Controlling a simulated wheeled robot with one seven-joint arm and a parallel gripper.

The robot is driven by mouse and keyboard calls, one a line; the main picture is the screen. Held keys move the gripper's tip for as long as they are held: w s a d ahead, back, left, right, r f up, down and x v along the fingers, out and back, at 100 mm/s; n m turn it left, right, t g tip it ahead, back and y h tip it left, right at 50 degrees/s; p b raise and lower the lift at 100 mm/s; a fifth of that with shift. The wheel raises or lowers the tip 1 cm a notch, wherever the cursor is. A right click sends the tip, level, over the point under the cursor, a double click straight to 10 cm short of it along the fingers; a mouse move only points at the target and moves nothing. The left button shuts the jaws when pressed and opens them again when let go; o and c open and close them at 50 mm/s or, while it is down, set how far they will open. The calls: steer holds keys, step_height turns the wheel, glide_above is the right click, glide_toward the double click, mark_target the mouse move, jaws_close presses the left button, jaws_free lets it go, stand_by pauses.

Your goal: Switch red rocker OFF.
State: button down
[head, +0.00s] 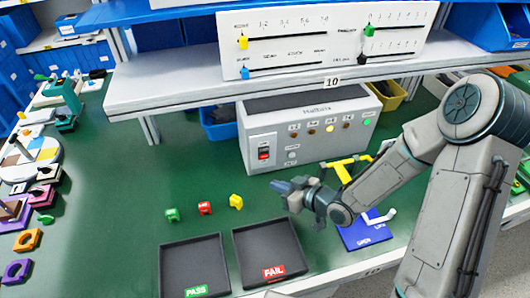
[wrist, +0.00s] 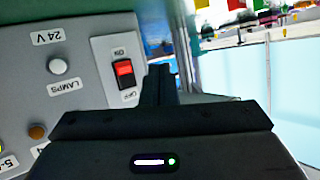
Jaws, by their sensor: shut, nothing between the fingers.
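The red rocker (head: 264,153) is set in a white plate on the left of the grey control box's front (head: 310,146). In the wrist view the rocker (wrist: 125,73) shows upside down, with ON printed at the picture-top end of its plate and OFF at the bottom end. Which side is pressed in, I cannot tell. My gripper (head: 279,186) is shut and empty, in front of the box and below the rocker in the head view. In the wrist view its dark fingers (wrist: 160,84) are just right of the switch plate; contact is not visible.
Lamps and a LAMPS button (wrist: 58,67) sit beside the rocker. A PASS tray (head: 180,260) and a FAIL tray (head: 249,250) lie in front, with small green, red (head: 205,208) and yellow pieces behind them. A shelf (head: 180,92) overhangs the box.

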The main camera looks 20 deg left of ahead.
mark_target(261, 155)
steer(key=w+a+r+p, duration=0.1)
steer(key=w+a+p, duration=0.1)
steer(key=w+a, duration=0.2)
steer(key=shift+w+a, duration=0.25)
steer(key=shift+w, duration=1.5)
steer(key=shift+w+a+r, duration=0.1)
steer(key=shift+r, duration=0.05)
stand_by(0.8)
steer(key=shift+w+a, duration=0.15)
steer(key=shift+w, duration=0.1)
steer(key=shift+w+a, duration=0.15)
steer(key=shift+w, duration=0.15)
stand_by(0.7)
steer(key=shift+s, duration=0.1)
steer(key=shift+s+d, duration=0.4)
steer(key=shift+s, duration=0.15)
